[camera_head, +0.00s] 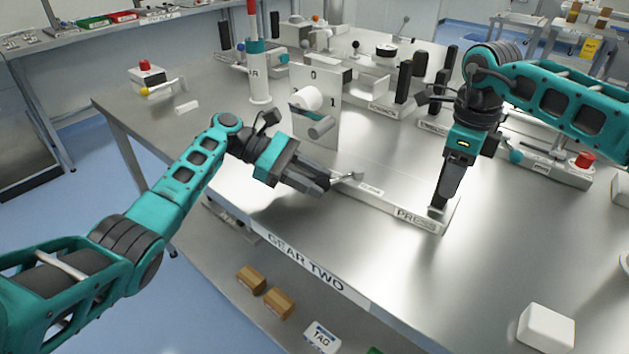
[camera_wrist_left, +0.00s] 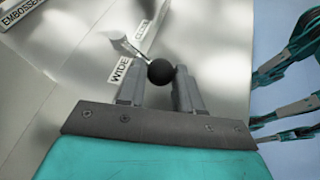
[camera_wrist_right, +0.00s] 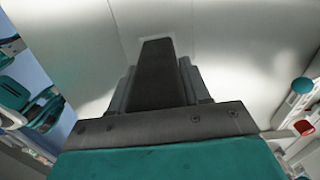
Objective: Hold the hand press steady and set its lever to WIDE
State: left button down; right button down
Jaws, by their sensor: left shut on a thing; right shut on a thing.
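The hand press has a low pale base with a PRESS label (camera_head: 415,219) on its front edge. My right gripper (camera_head: 440,203) points down at its right end. In the right wrist view its fingers are shut on a black upright grip (camera_wrist_right: 155,75). My left gripper (camera_head: 326,184) is at the press's metal lever (camera_head: 347,176). In the left wrist view its fingers hold the lever's black ball knob (camera_wrist_left: 160,71). The WIDE label (camera_wrist_left: 119,72) lies just left of the knob; another label (camera_wrist_left: 142,29) is farther up. In the head view, my left gripper hides the knob and WIDE label.
A panel marked 0 and 1 (camera_head: 328,88) with a white roller stands behind my left gripper. Machines with black posts (camera_head: 404,80) stand behind. A red-button unit (camera_head: 583,162) is at right, a white block (camera_head: 547,327) at front right. The front-right tabletop is mostly clear.

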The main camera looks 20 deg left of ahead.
pick_arm(q)
jog(key=shift+f+g, duration=0.3)
jog(key=shift+g, duration=0.1)
pick_arm(e)
jog(key=shift+s+f, duration=0.25)
jog(key=shift+f, duration=0.25)
pick_arm(q)
jog(key=c, duration=0.7)
grip_release()
jog(key=shift+c, duration=0.2)
jog(key=shift+w+r, duration=0.1)
jog(key=shift+r, duration=0.05)
jog(key=v, duration=1.2)
jog(key=shift+s+r, duration=0.1)
jog(key=shift+s, duration=0.15)
jog(key=shift+w+r, duration=0.1)
jog(key=shift+r, duration=0.1)
pick_arm(e)
jog(key=shift+w+r, duration=0.1)
jog(key=shift+r, duration=0.2)
jog(key=shift+c, duration=2.2)
grip_release()
jog(key=shift+w+r, duration=0.1)
jog(key=shift+r, duration=0.05)
jog(key=shift+r, duration=0.1)
